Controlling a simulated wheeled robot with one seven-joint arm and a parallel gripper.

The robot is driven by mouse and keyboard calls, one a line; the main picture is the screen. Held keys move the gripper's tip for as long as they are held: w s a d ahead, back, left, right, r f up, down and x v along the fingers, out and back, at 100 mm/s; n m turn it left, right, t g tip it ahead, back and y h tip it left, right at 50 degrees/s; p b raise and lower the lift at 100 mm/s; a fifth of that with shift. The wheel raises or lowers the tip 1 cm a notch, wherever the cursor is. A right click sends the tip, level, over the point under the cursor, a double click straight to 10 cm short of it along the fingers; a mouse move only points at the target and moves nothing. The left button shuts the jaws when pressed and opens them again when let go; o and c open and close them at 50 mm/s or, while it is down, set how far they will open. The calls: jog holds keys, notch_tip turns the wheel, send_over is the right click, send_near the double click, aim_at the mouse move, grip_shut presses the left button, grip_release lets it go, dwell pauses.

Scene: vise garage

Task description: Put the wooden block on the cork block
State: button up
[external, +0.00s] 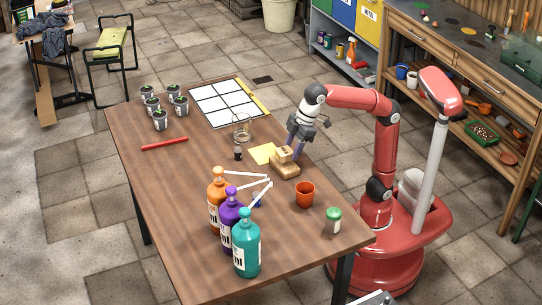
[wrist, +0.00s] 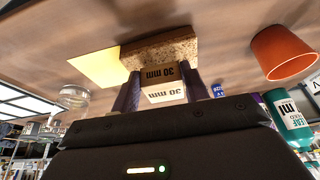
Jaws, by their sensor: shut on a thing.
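The wooden block (external: 284,153) is a small pale cube marked "30 mm"; it also shows in the wrist view (wrist: 163,92). My gripper (external: 291,150) is shut on it, with one dark finger on each side in the wrist view (wrist: 160,95). The cork block (external: 286,170) is a wider, speckled brown slab lying on the table; it shows behind the wooden block in the wrist view (wrist: 160,50). The wooden block is over the cork block, at or very near its top. I cannot tell whether they touch.
A yellow sheet (external: 262,153) lies left of the cork block, with a glass jar (external: 241,130) and small dark bottle (external: 238,153) nearby. An orange cup (external: 305,194) and green-lidded jar (external: 333,220) stand to the right. Pump bottles (external: 230,225) stand in front.

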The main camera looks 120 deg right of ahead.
jog(key=shift+f, duration=0.85)
jog(key=shift+f, duration=0.2)
jog(key=o, duration=1)
jog(key=shift+r, duration=0.15)
jog(key=shift+r, duration=0.3)
jog(key=p+v, duration=0.3)
jog(key=v, duration=0.8)
jog(key=shift+s+r+p, duration=0.15)
jog(key=shift+r+p, duration=0.15)
jog(key=shift+f, duration=0.1)
